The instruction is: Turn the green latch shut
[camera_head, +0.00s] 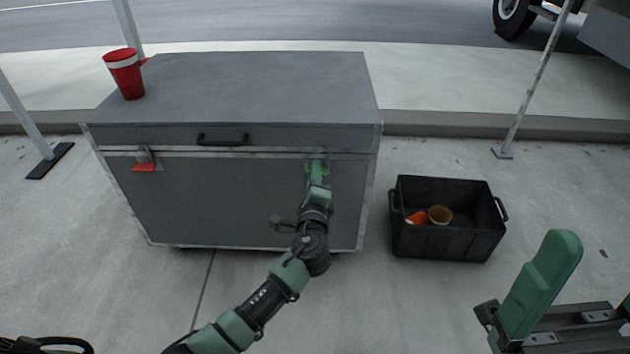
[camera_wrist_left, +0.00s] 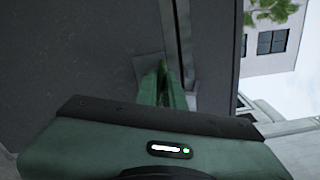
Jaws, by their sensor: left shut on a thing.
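A grey case (camera_head: 230,85) stands on the pavement with its lid down. The green latch is at the right of its front, just under the lid, and is mostly hidden by my left gripper (camera_head: 317,170). That gripper is shut on the latch; its green fingers (camera_wrist_left: 165,85) lie close together against the case front in the left wrist view. How far the latch is turned I cannot tell. A red latch (camera_head: 145,167) shows at the left of the front. My right gripper (camera_head: 585,312) is at the lower right, away from the case, with its fingers apart and empty.
A red cup (camera_head: 126,78) with a white band stands on the lid's back left corner. A black crate (camera_head: 450,240) with orange items sits right of the case. Thin poles stand at both sides. Pavement between crate and right gripper is clear.

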